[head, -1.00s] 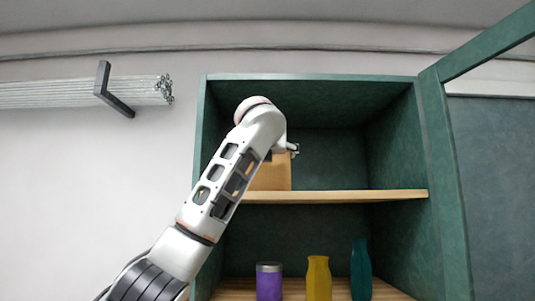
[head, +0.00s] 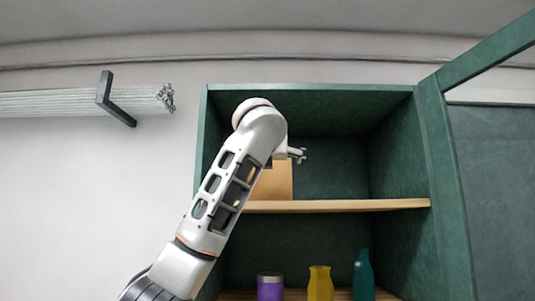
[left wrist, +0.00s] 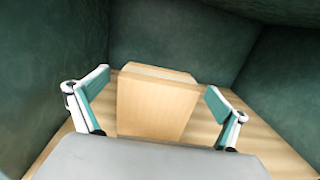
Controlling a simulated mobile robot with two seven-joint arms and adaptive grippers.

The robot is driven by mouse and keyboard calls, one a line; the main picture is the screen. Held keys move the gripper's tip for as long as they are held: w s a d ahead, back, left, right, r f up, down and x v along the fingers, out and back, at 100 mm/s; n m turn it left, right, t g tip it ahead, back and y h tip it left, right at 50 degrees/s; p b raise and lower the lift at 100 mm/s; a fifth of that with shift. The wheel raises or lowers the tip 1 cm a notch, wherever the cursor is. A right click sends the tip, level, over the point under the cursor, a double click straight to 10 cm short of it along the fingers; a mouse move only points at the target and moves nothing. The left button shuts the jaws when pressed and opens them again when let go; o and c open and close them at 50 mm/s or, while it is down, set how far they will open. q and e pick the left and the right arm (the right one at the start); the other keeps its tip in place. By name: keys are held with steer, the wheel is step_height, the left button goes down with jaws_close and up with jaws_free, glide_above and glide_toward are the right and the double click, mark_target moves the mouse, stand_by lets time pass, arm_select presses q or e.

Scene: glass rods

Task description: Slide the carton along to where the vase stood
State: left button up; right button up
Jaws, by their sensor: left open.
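The carton (head: 278,181) is a plain tan box standing upright on the upper wooden shelf, near its left end. My arm hides its left part in the head view. My left gripper (head: 299,154) shows only in part there, in front of and near the top of the carton. In the left wrist view my left gripper (left wrist: 157,104) is open, with one finger on each side of the carton (left wrist: 155,106). A gap shows on both sides; I cannot tell how deep the fingers reach. No vase stands on the upper shelf. My right gripper is out of view.
The upper shelf (head: 370,205) is clear right of the carton, up to the green cabinet's wall (head: 398,145). Below stand a purple canister (head: 270,289), a yellow vase (head: 320,285) and a teal bottle (head: 363,277). Glass rods (head: 60,103) rest on a wall bracket at left.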

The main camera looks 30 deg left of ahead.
arm_select(q)
steer(key=v, duration=0.8)
steer(key=shift+s, duration=0.4)
steer(key=shift+d, duration=0.1)
